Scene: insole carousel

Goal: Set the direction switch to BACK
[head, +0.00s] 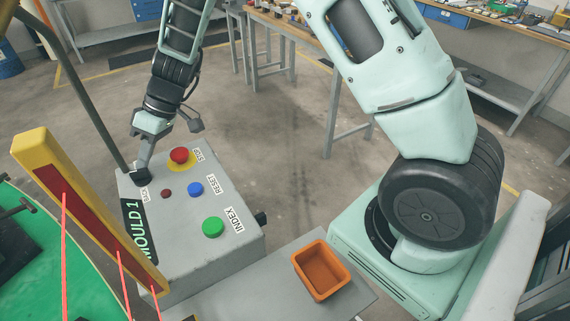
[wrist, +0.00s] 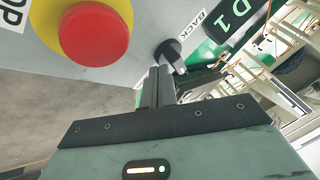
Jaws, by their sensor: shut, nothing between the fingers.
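The direction switch is a small black knob (wrist: 172,53) on the grey control box (head: 178,243). In the wrist view a white BACK label (wrist: 190,36) is just beside it. My gripper (wrist: 160,78) is shut, and its fingertips are right at the knob, on its lower left side in that view. I cannot tell whether they touch it. In the head view my gripper (head: 143,170) reaches down to the far left corner of the box and partly hides the knob. I cannot tell which way the switch is set.
The box top also holds a red STOP button (head: 179,155) on yellow, a blue RESET button (head: 195,189), a green INDEX button (head: 213,227) and a small dark red lamp (head: 166,193). An orange bin (head: 321,271) stands to the right. A yellow post (head: 80,205) stands left.

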